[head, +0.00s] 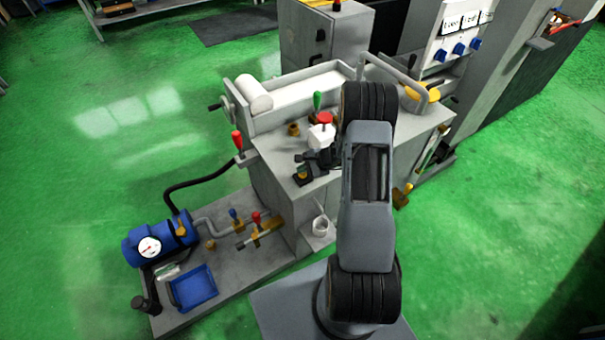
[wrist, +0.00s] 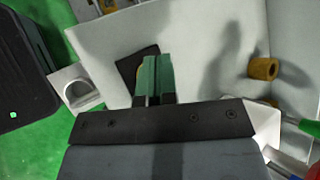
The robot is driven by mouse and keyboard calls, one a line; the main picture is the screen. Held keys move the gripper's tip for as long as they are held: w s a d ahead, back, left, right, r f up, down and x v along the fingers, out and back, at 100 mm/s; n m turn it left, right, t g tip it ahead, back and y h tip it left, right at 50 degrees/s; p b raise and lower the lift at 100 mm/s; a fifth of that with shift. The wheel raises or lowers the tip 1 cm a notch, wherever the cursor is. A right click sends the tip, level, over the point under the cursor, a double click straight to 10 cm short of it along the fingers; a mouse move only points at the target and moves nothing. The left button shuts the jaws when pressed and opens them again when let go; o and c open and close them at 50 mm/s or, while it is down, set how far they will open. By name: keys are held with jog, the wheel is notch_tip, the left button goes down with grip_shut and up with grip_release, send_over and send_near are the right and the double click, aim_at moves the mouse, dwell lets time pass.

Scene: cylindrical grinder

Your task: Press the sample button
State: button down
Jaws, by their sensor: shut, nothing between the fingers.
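My gripper (wrist: 156,78) shows in the wrist view with its two greenish fingers shut together and nothing between them. A small black square base (wrist: 127,68), which looks like the sample button's housing, lies just beyond the fingertips. A bit of yellow shows beside the fingers; the button face is mostly hidden behind them. In the head view my gripper (head: 304,171) points down over the dark base (head: 297,181) near the machine top's front edge. I cannot tell whether the fingertips touch the button.
The grey machine top (head: 277,148) carries a brass fitting (head: 293,129), also seen in the wrist view (wrist: 263,68), and a green-handled lever (head: 317,100). A blue motor (head: 160,238) is at left.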

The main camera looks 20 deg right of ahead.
aim_at(303, 174)
jog(key=shift+f+b, duration=0.6)
jog(key=shift+b, duration=0.1)
dwell(0.5)
jog(key=shift+r, duration=0.25)
jog(key=shift+r+p, duration=0.5)
jog(key=shift+r, duration=0.25)
jog(key=shift+r, duration=0.1)
jog(key=shift+r+p, duration=1.4)
jog(key=shift+r, duration=1.05)
